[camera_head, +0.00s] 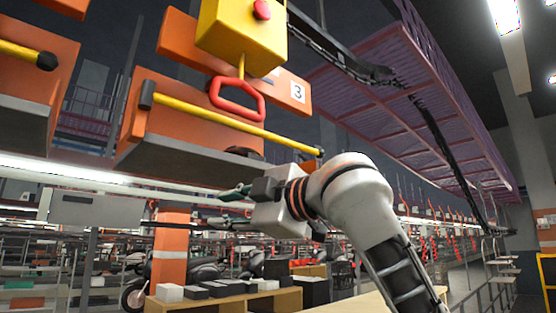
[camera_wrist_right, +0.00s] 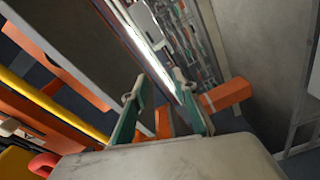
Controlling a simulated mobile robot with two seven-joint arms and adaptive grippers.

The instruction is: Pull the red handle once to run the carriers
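The red handle (camera_head: 212,97) is a red loop hanging on a short yellow stem below a yellow box (camera_head: 235,38) with a red button. The red handle also shows at the lower left edge of the right wrist view (camera_wrist_right: 42,163). My right gripper (camera_head: 228,207) is below the handle and apart from it, with its fingers pointing left. Its fingers are spread and empty, and both show in the right wrist view (camera_wrist_right: 162,108). Behind the handle is an orange carrier (camera_head: 180,90) with a yellow bar and a plate marked 3. My left gripper is not in view.
The carrier's yellow bar (camera_head: 205,116) and grey underside (camera_head: 185,160) lie between the handle and my right gripper. Another orange carrier (camera_head: 30,70) hangs at the left. A low wooden shelf (camera_head: 225,305) with boxes stands below. A purple mesh structure (camera_head: 420,110) hangs at the upper right.

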